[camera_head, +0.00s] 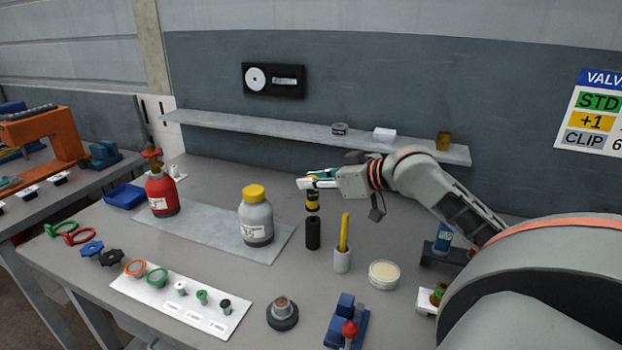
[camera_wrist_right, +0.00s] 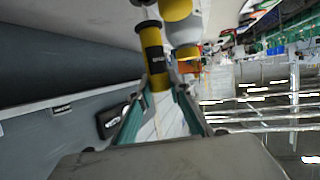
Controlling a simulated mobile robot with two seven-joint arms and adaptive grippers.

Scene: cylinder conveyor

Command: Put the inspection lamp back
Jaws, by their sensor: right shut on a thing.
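The inspection lamp, a black cylinder with yellow bands (camera_head: 312,198), is held upright in my right gripper (camera_head: 318,181). In the right wrist view the lamp (camera_wrist_right: 153,55) sits between the two green-padded fingers (camera_wrist_right: 158,108). A black upright cup-like cylinder (camera_head: 313,234) stands on the bench directly below the lamp in the head view. My left gripper is not in view.
A grey bottle with a yellow cap (camera_head: 256,218) and a red bottle (camera_head: 161,192) stand to the left. A grey holder with a yellow stick (camera_head: 342,258) is close on the right, with a round dish (camera_head: 384,275) beyond. A shelf (camera_head: 290,131) runs behind.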

